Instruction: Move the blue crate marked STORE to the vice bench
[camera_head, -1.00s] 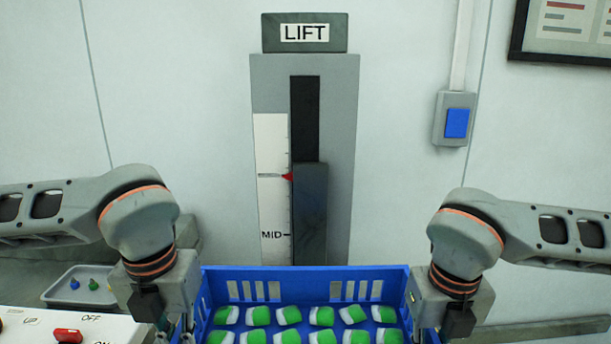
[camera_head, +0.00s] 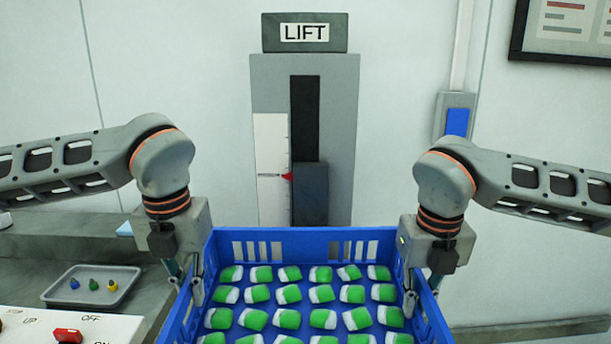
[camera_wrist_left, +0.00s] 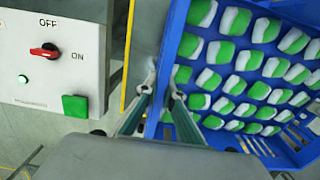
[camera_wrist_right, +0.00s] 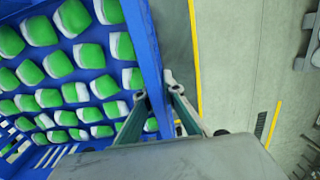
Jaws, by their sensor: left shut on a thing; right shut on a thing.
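The blue crate (camera_head: 300,237) is in the lower middle of the head view, filled with rows of green-and-white pieces (camera_head: 320,293). No STORE marking shows on the sides I see. My left gripper (camera_head: 186,285) is shut on the crate's left wall; the left wrist view shows its fingers (camera_wrist_left: 160,92) at the blue rim (camera_wrist_left: 167,60). My right gripper (camera_head: 422,285) is shut on the right wall; the right wrist view shows its fingers (camera_wrist_right: 157,97) at that rim (camera_wrist_right: 150,45). Both arms hold the crate between them. I cannot make out the vice bench.
Behind the crate stands the LIFT column (camera_head: 304,130) with a red pointer. A control panel (camera_head: 70,325) with a red switch is at lower left, beside a grey tray (camera_head: 92,287) on a dark counter (camera_head: 50,245). The floor (camera_wrist_right: 240,60) has yellow lines.

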